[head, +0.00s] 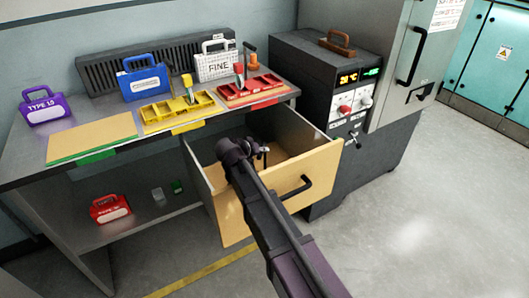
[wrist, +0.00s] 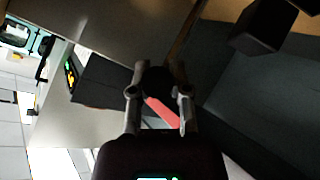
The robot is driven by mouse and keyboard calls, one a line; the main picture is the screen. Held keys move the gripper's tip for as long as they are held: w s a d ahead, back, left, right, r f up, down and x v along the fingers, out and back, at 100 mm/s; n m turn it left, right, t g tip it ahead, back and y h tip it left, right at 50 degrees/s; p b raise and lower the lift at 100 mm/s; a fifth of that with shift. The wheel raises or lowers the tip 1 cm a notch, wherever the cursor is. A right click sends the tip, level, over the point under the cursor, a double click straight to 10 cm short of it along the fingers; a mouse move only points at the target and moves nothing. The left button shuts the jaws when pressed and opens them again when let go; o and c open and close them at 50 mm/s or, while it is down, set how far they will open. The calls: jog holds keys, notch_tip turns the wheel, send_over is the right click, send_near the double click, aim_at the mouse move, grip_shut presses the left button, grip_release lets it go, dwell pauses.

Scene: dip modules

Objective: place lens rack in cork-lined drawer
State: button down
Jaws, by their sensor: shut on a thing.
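The drawer (head: 235,221) under the bench is pulled open. My gripper (head: 263,153) is over the open drawer, seen from behind my arm. In the wrist view my gripper (wrist: 158,78) is shut on a dark rounded thing (wrist: 157,80) between its fingertips. Most of that thing is hidden, and I cannot tell whether it is the lens rack or whether it touches the drawer. A red strip shows just behind the fingers.
On the bench stand a yellow tray (head: 160,117), a red tray (head: 235,93), a cork mat (head: 85,139) and several tagged cases. A dark instrument cabinet (head: 318,80) stands close at the drawer's right. A red case (head: 110,209) sits on the lower shelf. Open floor lies in front.

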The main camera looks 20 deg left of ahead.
jog(key=shift+f+b, duration=0.6)
jog(key=shift+f, duration=0.05)
jog(key=c, duration=0.6)
grip_release()
jog(key=shift+r, duration=0.15)
jog(key=shift+r+p, duration=0.6)
jog(key=shift+p, duration=0.15)
jog(key=p+v, duration=0.4)
jog(key=v, duration=0.3)
jog(key=shift+s+r, duration=0.1)
jog(key=shift+s, duration=0.05)
